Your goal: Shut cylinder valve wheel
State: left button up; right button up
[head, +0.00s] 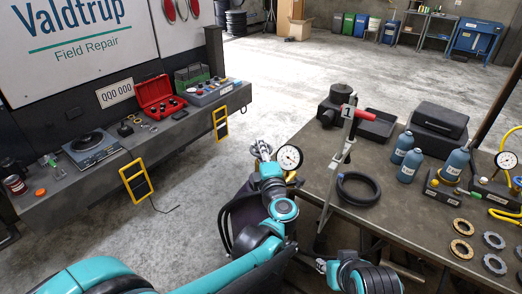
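My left arm reaches from the lower left, and its gripper (263,150) is at the top of a dark purple upright body (238,207), which looks like a gas cylinder. A round white dial gauge (290,157) sits just right of the gripper, with yellow parts around it. The valve wheel cannot be made out; the gripper and wrist cover that spot. Whether the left fingers are open or shut is too small to tell. My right gripper (318,264) is low at the table's near left edge, apart from the cylinder, its finger state unclear.
The workbench (398,208) at right holds a black hose ring (358,188), a stand with a red handle (350,112), blue bottles (409,165), a black case (438,120) and several rings. A grey bench (150,140) with a red toolbox (159,98) is at left. Floor between is clear.

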pick_arm(q)
grip_shut()
jog(key=shift+h, duration=0.3)
jog(key=m+h, duration=0.1)
jog(key=h, duration=0.1)
jog(key=m+h, duration=0.3)
jog(key=h, duration=0.1)
jog(key=shift+a+m+h, duration=0.25)
jog(key=shift+m+h, duration=0.05)
jog(key=m+g+h, duration=0.2)
jog(key=m+h, duration=0.1)
jog(key=h, duration=0.1)
jog(key=m+g+h, duration=0.2)
jog(key=m+h, duration=0.1)
jog(key=h, duration=0.1)
jog(key=shift+d+g+h, duration=0.1)
jog(key=shift+g+h, duration=0.2)
jog(key=shift+h, duration=0.1)
jog(key=m+g+h, duration=0.3)
jog(key=m+g, duration=0.1)
jog(key=g, duration=0.1)
jog(key=shift+m+g+h, duration=0.3)
jog(key=shift+m+h, duration=0.1)
jog(key=shift+d+m+g+h, duration=0.1)
jog(key=shift+m+g+h, duration=0.6)
jog(key=shift+m+g, duration=1.05)
jog(key=shift+g, duration=0.65)
